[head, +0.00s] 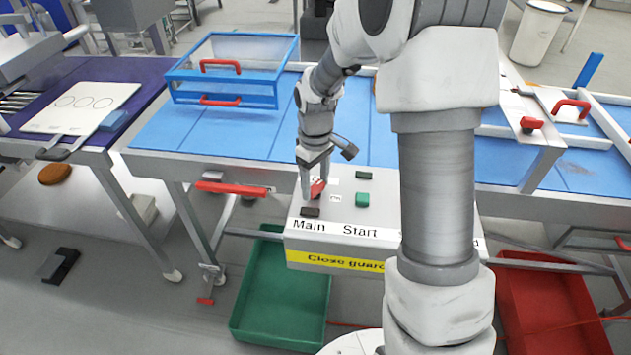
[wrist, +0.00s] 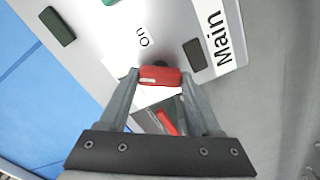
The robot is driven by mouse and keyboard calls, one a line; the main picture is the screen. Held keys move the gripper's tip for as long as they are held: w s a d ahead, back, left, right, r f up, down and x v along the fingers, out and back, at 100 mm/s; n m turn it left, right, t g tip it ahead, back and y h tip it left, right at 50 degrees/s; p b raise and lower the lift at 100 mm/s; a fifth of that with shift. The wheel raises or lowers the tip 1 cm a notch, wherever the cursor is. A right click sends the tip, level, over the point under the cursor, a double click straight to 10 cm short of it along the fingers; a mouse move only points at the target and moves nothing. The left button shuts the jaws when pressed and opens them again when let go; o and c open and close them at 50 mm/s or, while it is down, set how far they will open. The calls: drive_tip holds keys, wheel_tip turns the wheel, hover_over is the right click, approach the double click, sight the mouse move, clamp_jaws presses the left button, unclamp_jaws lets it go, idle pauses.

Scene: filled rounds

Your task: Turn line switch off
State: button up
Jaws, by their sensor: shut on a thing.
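The control panel (head: 300,240) is a pale box with the printed words "Main" and "Start" and a yellow strip on its front. A red switch handle (head: 319,187) stands at its left part, above the "Main" label. My gripper (head: 313,193) points down at it from above. In the wrist view, my gripper's fingertips (wrist: 160,78) are closed on either side of the red handle (wrist: 160,75). An "on" label (wrist: 143,42) lies beside the handle. A second red piece (wrist: 167,122) shows between the fingers. The handle's base is partly hidden by the fingers.
A dark block (head: 310,212) sits close to the handle. A green button (head: 362,200) and a dark green block (head: 364,175) are on the panel to the right. A green crate (head: 245,310) and a red crate (head: 540,290) stand below. A blue-framed guard (head: 235,50) is behind.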

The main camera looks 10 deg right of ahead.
sight(316, 186)
drive_tip(key=n+p, duration=0.1)
drive_tip(key=n, duration=0.5)
drive_tip(key=shift+p, duration=0.3)
drive_tip(key=shift+n, duration=0.4)
drive_tip(key=o, duration=1.4)
wheel_tip(316, 186, up, 18)
drive_tip(key=shift+f+p, duration=0.25)
drive_tip(key=shift+p, duration=0.15)
drive_tip(key=s+r+m+t, duration=0.2)
drive_tip(key=s+m, duration=0.2)
drive_tip(key=s, duration=0.3)
drive_tip(key=s+r+m+t, duration=0.1)
drive_tip(key=s+r+m, duration=0.1)
drive_tip(key=s+m, duration=0.3)
drive_tip(key=s+r+m+t, duration=0.2)
drive_tip(key=s+m, duration=0.2)
drive_tip(key=s, duration=0.6)
drive_tip(key=shift+s+d+m+t, duration=0.1)
drive_tip(key=shift+s+m+t, duration=0.2)
drive_tip(key=shift+m, duration=0.1)
